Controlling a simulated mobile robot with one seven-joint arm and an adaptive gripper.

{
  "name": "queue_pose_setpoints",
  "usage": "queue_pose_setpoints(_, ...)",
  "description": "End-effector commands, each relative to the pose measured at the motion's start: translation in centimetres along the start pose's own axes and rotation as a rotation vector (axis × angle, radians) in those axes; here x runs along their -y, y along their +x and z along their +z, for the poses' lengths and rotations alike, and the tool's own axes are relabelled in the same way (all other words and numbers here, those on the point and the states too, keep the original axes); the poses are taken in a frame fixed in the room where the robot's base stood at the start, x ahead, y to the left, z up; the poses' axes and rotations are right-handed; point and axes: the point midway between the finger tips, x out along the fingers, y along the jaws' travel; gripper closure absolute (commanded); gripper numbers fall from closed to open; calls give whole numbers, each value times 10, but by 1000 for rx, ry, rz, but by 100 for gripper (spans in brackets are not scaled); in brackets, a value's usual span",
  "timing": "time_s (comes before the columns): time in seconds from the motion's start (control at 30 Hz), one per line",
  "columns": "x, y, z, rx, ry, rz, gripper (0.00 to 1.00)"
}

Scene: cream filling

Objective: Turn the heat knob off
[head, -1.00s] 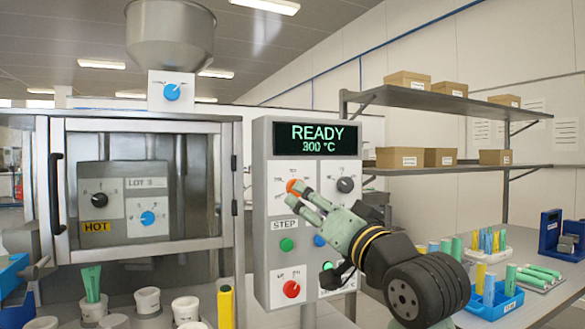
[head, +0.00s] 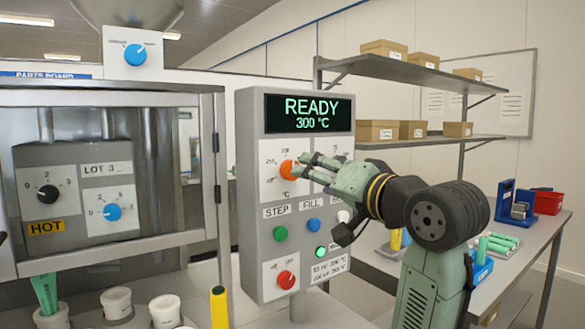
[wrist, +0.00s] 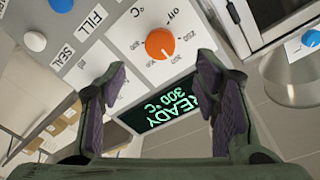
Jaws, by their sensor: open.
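The orange heat knob (head: 288,170) is on the control panel (head: 245,190), under a display (head: 309,114) reading "READY 300 °C". In the wrist view the knob (wrist: 160,43) shows between and beyond my fingertips, with "off", 250 and 300 marks around it. Its white pointer is on the side near the 300 mark. My gripper (head: 308,166) is just right of the knob in the head view, its fingers pointing toward it. In the wrist view my gripper (wrist: 162,70) is open with nothing between its fingers. I cannot tell whether a finger touches the knob.
The panel also has a green STEP button (head: 281,234), a blue FILL button (head: 314,225) and a red knob (head: 286,280). A glass-fronted machine (head: 110,257) stands left. A yellow marker (head: 219,308) and white cups (head: 117,303) are below. Shelves with boxes (head: 380,130) are behind.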

Motion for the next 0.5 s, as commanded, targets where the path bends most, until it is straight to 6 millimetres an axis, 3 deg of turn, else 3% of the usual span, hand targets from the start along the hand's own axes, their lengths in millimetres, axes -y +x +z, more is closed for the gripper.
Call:
queue_pose_setpoints(0.3,2,61,-1,4,2,-1,44)
queue_pose_setpoints(0.5,1,80,-1,1,0,-1,44)
